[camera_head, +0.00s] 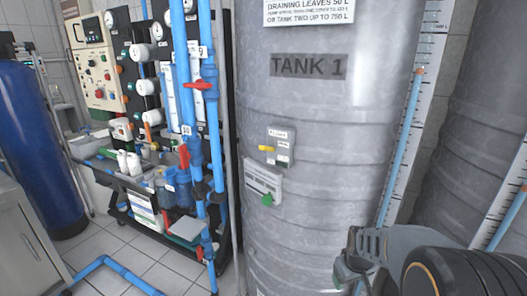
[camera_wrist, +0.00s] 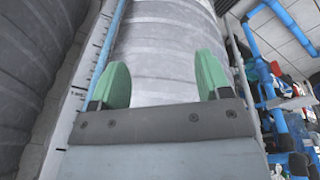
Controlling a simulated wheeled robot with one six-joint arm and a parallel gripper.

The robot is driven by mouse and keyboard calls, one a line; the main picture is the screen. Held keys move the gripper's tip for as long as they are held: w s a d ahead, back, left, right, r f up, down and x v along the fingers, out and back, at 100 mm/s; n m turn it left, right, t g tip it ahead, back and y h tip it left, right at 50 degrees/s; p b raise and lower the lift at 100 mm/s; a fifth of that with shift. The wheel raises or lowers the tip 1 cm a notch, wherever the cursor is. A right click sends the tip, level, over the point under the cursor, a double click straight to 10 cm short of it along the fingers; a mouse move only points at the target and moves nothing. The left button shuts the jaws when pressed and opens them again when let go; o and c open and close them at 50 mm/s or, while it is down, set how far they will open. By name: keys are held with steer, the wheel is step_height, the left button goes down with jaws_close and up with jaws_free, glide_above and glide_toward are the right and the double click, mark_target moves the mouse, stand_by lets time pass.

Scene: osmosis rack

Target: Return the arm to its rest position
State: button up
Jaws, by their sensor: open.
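My gripper (camera_head: 350,262) is at the lower right of the head view, in front of the grey ribbed tank marked TANK 1 (camera_head: 315,120). In the wrist view my gripper (camera_wrist: 165,85) shows two green fingertips spread wide apart with nothing between them. The tank (camera_wrist: 165,45) fills the space behind the fingers there. Part of my arm covers the lower right corner of the head view.
Blue pipes with red valve handles (camera_head: 199,85) run upright left of the tank. A control panel (camera_head: 97,75) and a blue cylinder (camera_head: 35,150) stand further left. A level scale with a blue tube (camera_head: 400,145) stands right of the tank. Tiled floor (camera_head: 190,265) shows at lower left.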

steer(key=s+a+r+m+p, duration=0.1)
steer(key=s+r+p, duration=0.3)
steer(key=r, duration=0.4)
steer(key=s+a+r+t+p, duration=0.1)
steer(key=s+a+r+p, duration=0.2)
steer(key=r, duration=0.5)
steer(key=s+a+r+m+p, duration=0.1)
steer(key=s+a+r+p, duration=0.3)
steer(key=r, duration=0.4)
steer(key=shift+s+m+t+p, duration=0.3)
steer(key=shift+s+p, duration=0.05)
steer(key=shift+s, duration=0.35)
